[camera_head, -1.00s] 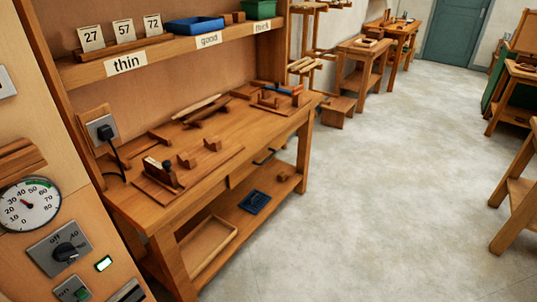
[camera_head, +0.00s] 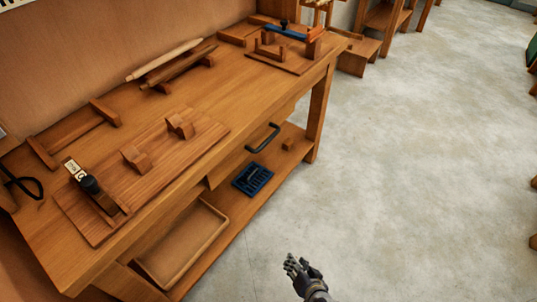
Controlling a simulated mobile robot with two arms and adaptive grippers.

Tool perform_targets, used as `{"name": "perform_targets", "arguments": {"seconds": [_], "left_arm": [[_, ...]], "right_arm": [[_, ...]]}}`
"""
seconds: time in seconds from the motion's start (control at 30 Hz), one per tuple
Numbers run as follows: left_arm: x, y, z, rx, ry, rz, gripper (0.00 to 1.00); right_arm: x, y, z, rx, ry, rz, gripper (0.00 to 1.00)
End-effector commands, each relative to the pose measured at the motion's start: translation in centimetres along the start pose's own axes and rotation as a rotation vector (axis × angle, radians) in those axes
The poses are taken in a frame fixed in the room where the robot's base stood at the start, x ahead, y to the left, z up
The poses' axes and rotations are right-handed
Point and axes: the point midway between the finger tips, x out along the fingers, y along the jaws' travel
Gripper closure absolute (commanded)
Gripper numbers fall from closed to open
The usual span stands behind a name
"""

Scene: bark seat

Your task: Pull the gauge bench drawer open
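The gauge bench (camera_head: 255,92) is a wooden workbench running from lower left to upper right. Its drawer (camera_head: 229,168) is under the top, with its front close to the bench's front edge, and looks closed. A dark bar handle (camera_head: 263,139) is on the drawer front. My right gripper (camera_head: 296,266) is at the bottom of the picture, over the floor, in front of the bench and well apart from the handle. It holds nothing that I can see; its finger opening is too small to judge. My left gripper is out of view.
On the bench top are a board with wooden blocks and a dark-knobbed tool (camera_head: 90,187), two rods (camera_head: 179,67) and a blue-handled tool (camera_head: 287,32). The lower shelf holds a wooden tray (camera_head: 222,232) and a blue tray (camera_head: 243,179).

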Motion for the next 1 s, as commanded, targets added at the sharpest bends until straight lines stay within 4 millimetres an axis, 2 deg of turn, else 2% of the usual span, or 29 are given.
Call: {"name": "perform_targets", "arguments": {"seconds": [0.03,0.2,0.37,0.5,0.6,0.73,0.87,1.0], "left_arm": [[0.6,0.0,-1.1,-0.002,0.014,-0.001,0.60],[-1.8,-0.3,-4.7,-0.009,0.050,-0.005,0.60],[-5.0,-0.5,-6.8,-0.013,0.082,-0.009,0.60],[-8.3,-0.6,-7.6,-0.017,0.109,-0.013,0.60],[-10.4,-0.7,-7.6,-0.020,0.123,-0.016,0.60],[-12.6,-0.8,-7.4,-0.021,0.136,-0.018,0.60],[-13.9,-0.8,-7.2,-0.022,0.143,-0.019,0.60],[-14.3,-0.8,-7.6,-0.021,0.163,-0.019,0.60]], "right_arm": [[1.9,-1.8,-1.7,0.059,0.065,-0.050,0.69],[3.8,-8.4,-9.4,0.290,0.260,-0.214,0.69],[3.4,-13.8,-15.8,0.520,0.397,-0.379,0.69],[1.8,-17.4,-20.1,0.721,0.471,-0.519,0.69],[0.5,-19.2,-22.3,0.844,0.494,-0.600,0.69],[-0.9,-20.7,-24.0,0.958,0.502,-0.674,0.69],[-1.7,-21.6,-24.9,1.017,0.500,-0.711,0.69],[-1.5,-22.0,-25.6,1.033,0.498,-0.720,0.69]]}}
